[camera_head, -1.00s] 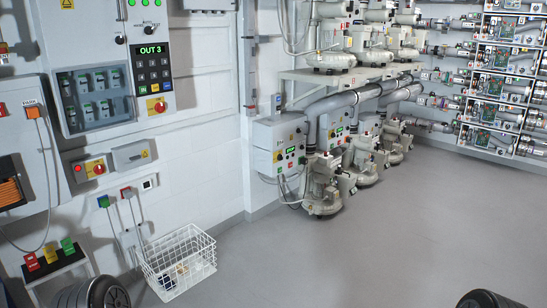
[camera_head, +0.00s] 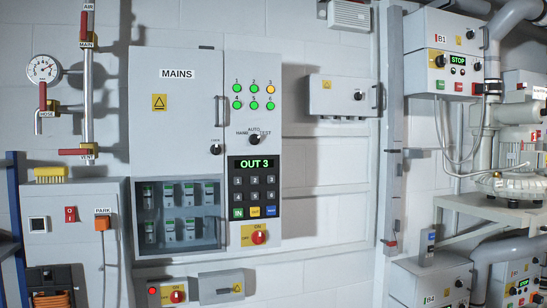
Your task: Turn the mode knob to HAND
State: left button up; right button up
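The mode knob (camera_head: 254,138) is a small black knob on the right-hand panel of the MAINS cabinet (camera_head: 177,100), on the wall near the middle of the view. HAND is printed at its left, AUTO above it and TEST at its right. Its pointer is too small to tell which label it faces. Neither of my grippers is in view.
A second black knob (camera_head: 215,149) sits on the cabinet door. A red-and-yellow rotary switch (camera_head: 258,237) is under the keypad. A grey box (camera_head: 339,96) is on the wall to the right, and blower B1's control box (camera_head: 444,55) is farther right. Pipes with red handles (camera_head: 84,28) are at left.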

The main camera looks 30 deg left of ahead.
aim_at(254, 139)
jog(key=i+l+u, duration=0.15)
jog(key=i+u, duration=0.25)
jog(key=i+l+u, duration=0.65)
jog(key=i+u, duration=0.15)
jog(key=i+l+u, duration=0.25)
jog(key=l+u, duration=0.15)
jog(key=i+l+u, duration=0.2)
jog(key=l+u, duration=0.2)
jog(key=l, duration=0.3)
jog(key=i+l+u, duration=0.15)
jog(key=l, duration=0.2)
jog(key=l+u, duration=0.15)
jog(key=l, duration=0.2)
